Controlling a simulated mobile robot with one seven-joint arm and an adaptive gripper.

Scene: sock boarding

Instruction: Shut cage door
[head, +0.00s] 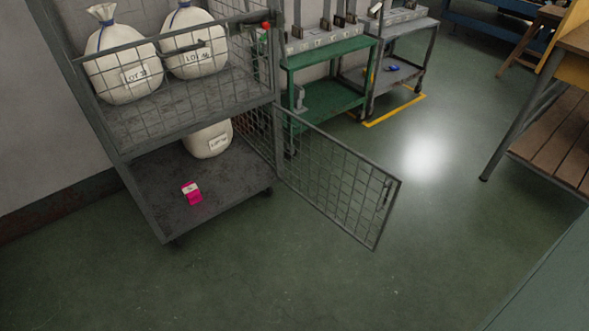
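The cage door (335,178) is a grey wire-mesh panel on the lower part of a grey cage trolley (144,200). It stands open, hinged at the trolley's right front post and swung out to the right over the floor. A small handle or latch (387,196) shows near its free edge. The lower compartment is open at the front. It holds a white tied sack (208,140) at the back and a small pink item with a white label (192,192) near the front. My gripper is not in view.
Two white sacks (122,70) stand in the upper compartment behind mesh with a red knob (265,25). A green bench (325,98) and a grey stand (408,60) are behind the door. A wooden-shelved table (560,130) is at right. The floor in front is clear.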

